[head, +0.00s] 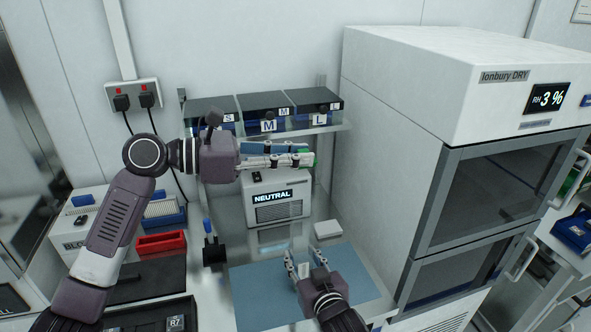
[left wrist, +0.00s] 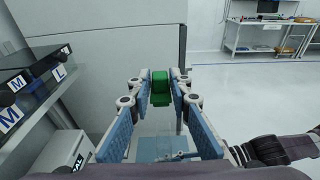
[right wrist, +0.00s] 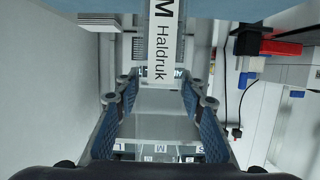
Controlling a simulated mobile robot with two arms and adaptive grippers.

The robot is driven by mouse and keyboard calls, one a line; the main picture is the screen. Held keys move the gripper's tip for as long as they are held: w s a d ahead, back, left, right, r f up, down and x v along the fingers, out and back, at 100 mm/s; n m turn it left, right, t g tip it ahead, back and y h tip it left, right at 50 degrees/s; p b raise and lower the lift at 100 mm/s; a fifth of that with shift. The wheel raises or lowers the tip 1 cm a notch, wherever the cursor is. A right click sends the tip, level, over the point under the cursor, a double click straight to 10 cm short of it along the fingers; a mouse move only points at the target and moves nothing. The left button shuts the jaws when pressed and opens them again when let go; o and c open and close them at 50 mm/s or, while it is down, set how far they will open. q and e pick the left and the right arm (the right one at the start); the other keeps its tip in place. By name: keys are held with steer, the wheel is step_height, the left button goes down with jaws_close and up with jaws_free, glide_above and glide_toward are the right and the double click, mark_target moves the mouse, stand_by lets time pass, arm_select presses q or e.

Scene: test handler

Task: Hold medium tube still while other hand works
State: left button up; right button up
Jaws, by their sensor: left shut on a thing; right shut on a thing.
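My left gripper (head: 304,154) is shut on a small green piece (left wrist: 160,88), held in the air in front of the shelf. The green piece shows between its fingertips in the left wrist view. My right gripper (head: 300,258) is low over the blue mat, shut on the medium tube (right wrist: 162,45). The tube's white label reading "M Haldruk" shows between the right fingertips in the right wrist view. In the head view only a small pale bit of the tube shows between the fingers. The two grippers are apart, the left one above the right.
A shelf carries bins marked S, M and L (head: 268,126). Below is a box with a NEUTRAL display (head: 273,197). The blue mat (head: 255,300) lies in front. A drying cabinet (head: 425,100) stands at the right. A red tray (head: 161,244) lies left.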

arm_select(q)
step_height(320, 180, down, 7)
steer(key=shift+f, duration=0.15)
stand_by(0.5)
steer(key=shift+f, duration=1.35)
stand_by(1.3)
steer(key=o, duration=0.8)
steer(key=shift+c, duration=0.2)
steer(key=shift+o, duration=0.6)
steer(key=shift+r, duration=0.1)
steer(key=v, duration=1.2)
arm_select(e)
steer(key=o, duration=1.2)
